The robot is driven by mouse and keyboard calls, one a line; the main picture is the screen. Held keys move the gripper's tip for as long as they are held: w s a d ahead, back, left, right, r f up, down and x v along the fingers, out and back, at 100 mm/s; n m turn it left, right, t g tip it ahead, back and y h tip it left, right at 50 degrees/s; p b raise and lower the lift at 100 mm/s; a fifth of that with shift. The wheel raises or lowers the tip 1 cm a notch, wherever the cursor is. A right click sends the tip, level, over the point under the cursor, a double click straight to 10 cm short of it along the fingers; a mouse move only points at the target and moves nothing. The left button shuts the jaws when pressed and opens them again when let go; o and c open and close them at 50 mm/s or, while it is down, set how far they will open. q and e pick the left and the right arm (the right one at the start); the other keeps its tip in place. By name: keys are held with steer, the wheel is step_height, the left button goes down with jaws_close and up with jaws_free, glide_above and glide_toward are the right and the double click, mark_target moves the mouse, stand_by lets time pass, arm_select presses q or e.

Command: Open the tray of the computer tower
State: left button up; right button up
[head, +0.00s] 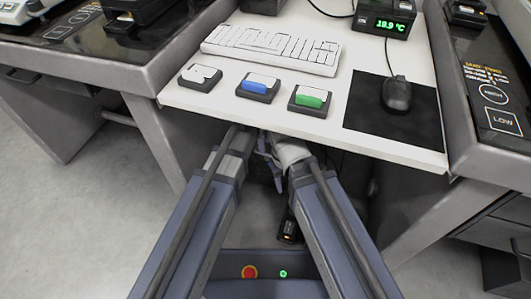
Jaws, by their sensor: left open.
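I cannot make out the computer tower or its tray in the head view. My two arms reach forward from the bottom of the picture and end at the front edge of the white table. My left gripper (268,153) is open, just under that edge, partly hidden by the tabletop and the arm links. I see nothing between its fingers. My right gripper is not visible; the right arm's end is lost under the table edge.
The white table (328,130) holds a keyboard (272,48), white, blue (258,83) and green (310,98) buttons, and a mouse (397,94) on a black mat. Dark-topped weighing tables stand on both sides. A small dark object with an orange light (289,227) is low between my arms.

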arm_select(q)
steer(key=f+b, duration=0.3)
steer(key=w+f+b, duration=0.1)
steer(key=f, duration=0.1)
steer(key=shift+d+f+b, duration=0.1)
steer(key=shift+f+b, duration=0.15)
steer(key=shift+b, duration=0.1)
jaws_close()
stand_by(1.2)
